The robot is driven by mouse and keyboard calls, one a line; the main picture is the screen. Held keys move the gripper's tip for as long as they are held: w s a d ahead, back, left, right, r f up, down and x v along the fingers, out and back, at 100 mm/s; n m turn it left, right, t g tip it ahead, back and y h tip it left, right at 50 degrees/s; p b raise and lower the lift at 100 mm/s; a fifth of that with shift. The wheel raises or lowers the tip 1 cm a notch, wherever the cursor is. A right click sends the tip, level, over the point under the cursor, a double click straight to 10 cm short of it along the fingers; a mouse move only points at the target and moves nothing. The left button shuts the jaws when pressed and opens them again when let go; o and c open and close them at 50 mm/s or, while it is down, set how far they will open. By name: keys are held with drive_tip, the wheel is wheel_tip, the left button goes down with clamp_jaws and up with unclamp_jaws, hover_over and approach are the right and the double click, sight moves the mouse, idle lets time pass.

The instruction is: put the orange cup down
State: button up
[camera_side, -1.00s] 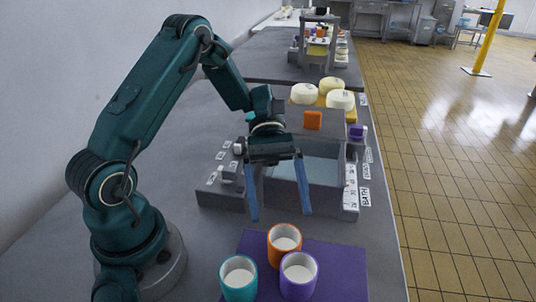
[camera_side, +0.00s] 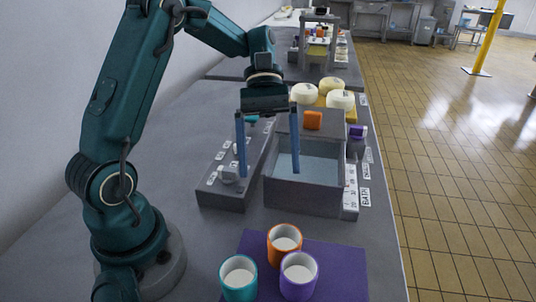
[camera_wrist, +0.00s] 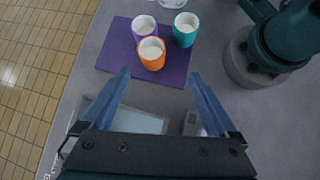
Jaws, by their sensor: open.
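The orange cup (camera_side: 284,245) stands upright on the purple mat (camera_side: 340,262), with something white inside it. A teal cup (camera_side: 239,279) and a purple cup (camera_side: 299,276) stand close to it on the same mat, nearer the side camera. My gripper (camera_side: 268,173) is open and empty, with its blue fingers pointing down above the grey tank, apart from the cups. In the wrist view the orange cup (camera_wrist: 151,53) shows beyond the spread fingertips of my gripper (camera_wrist: 158,75), with the purple cup (camera_wrist: 144,27) and the teal cup (camera_wrist: 186,29) beside it.
A grey tank of liquid (camera_side: 305,195) stands behind the mat, with a low grey box with knobs (camera_side: 222,188) at its left. An orange block (camera_side: 313,120), white cheese-like rounds (camera_side: 341,99) and a small purple object (camera_side: 357,132) lie farther back. The counter's right edge drops to a tiled floor.

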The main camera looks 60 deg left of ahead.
drive_tip(key=s+d+r+m+t+y, duration=0.1)
drive_tip(key=s+r+m+t+y, duration=0.1)
drive_tip(key=s+m+t+y, duration=0.5)
drive_tip(key=s+m+t, duration=0.1)
drive_tip(key=m+t, duration=0.1)
drive_tip(key=m, duration=0.1)
drive_tip(key=shift+r+m+t+y, duration=0.3)
